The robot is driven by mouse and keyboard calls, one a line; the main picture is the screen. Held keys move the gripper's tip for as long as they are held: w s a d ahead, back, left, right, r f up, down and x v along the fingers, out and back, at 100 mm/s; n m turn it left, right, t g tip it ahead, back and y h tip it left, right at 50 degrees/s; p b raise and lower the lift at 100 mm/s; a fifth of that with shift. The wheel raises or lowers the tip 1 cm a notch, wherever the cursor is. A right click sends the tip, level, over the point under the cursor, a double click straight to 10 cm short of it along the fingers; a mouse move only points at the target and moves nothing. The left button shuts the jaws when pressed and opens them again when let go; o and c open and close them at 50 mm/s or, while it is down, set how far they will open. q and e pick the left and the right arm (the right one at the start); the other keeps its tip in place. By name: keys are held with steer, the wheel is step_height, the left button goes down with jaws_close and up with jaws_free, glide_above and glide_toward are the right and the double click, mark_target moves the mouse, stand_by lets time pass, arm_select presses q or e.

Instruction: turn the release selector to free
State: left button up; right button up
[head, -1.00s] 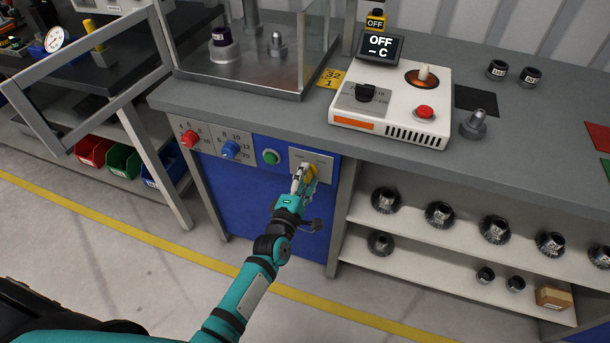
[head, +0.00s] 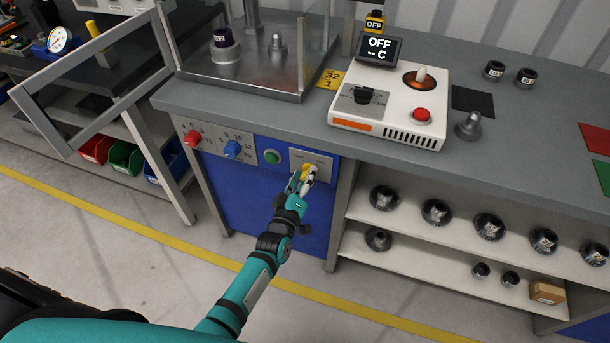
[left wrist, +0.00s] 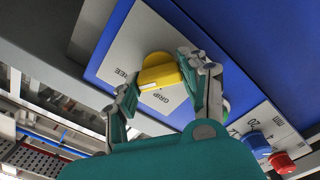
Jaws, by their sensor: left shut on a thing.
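The yellow release selector (left wrist: 160,72) is a round knob with a raised grip bar, on a light plate (left wrist: 128,42) on the blue front of the bench. In the left wrist view the plate carries the word GRIP and a partly hidden word ending in REE. My left gripper (left wrist: 158,80) is shut on the selector, one finger on each side. A pale mark shows on the bar; I cannot tell which word it points at. In the head view the selector (head: 306,168) is mostly covered by my left gripper (head: 302,178). My right gripper is not in view.
Beside the selector plate are a green button (head: 271,157), a blue knob (head: 232,149) and a red knob (head: 193,138). A white heater unit (head: 390,105) with a display reading OFF stands on the bench top. Open shelves (head: 400,220) with several tool holders lie right.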

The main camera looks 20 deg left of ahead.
arm_select(q)
steer(key=shift+f+m, duration=0.1)
steer(key=shift+m, duration=0.4)
steer(key=o, duration=1.2)
steer(key=shift+c, duration=0.2)
steer(key=s, duration=1.2)
steer(key=shift+a, duration=0.15)
